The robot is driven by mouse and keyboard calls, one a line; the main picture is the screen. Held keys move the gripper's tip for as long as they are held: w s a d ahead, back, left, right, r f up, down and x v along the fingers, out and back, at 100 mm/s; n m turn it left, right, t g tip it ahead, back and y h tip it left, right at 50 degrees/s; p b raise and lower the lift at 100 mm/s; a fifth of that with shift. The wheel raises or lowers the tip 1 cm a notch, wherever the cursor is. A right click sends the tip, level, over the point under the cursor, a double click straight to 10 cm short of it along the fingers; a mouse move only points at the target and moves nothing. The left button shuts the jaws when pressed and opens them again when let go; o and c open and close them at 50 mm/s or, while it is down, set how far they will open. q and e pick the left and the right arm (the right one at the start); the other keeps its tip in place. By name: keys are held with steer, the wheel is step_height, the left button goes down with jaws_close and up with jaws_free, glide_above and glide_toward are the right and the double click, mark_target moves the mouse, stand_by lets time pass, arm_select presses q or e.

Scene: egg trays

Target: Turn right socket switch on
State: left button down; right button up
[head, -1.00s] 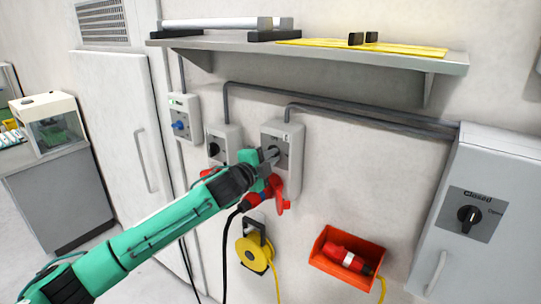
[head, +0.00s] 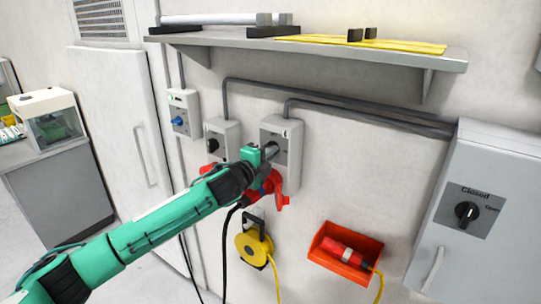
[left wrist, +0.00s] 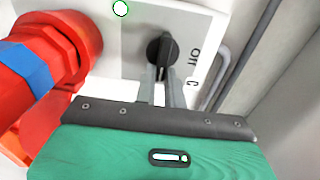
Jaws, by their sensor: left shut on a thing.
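The right socket (head: 294,130) is a grey wall box with a black rotary switch on its face and a red plug and flap below. My left gripper (left wrist: 166,82) is shut on the switch knob (left wrist: 160,47), with its grey fingers either side of its lower part. "Off" lettering shows right of the knob in the left wrist view. In the head view my left gripper (head: 271,150) reaches the box from the lower left and hides most of the knob. The red plug (left wrist: 60,50) with a blue band sits left of the fingers. My right gripper is not in view.
A second socket box (head: 225,130) and a smaller box with a blue knob (head: 178,121) are to the left. A shelf (head: 330,48) runs above. An orange bin (head: 322,258) and a yellow cable reel (head: 250,248) hang below. A grey cabinet (head: 490,150) stands right.

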arm_select(q)
steer(key=c, duration=1.5)
jaws_free()
steer(key=shift+s+a+f+b, duration=0.15)
steer(key=shift+s+a+b, duration=0.15)
steer(key=shift+s, duration=0.1)
steer(key=b+v, duration=0.4)
steer(key=v, duration=0.8)
steer(key=shift+s+a, duration=0.2)
steer(key=shift+s, duration=0.15)
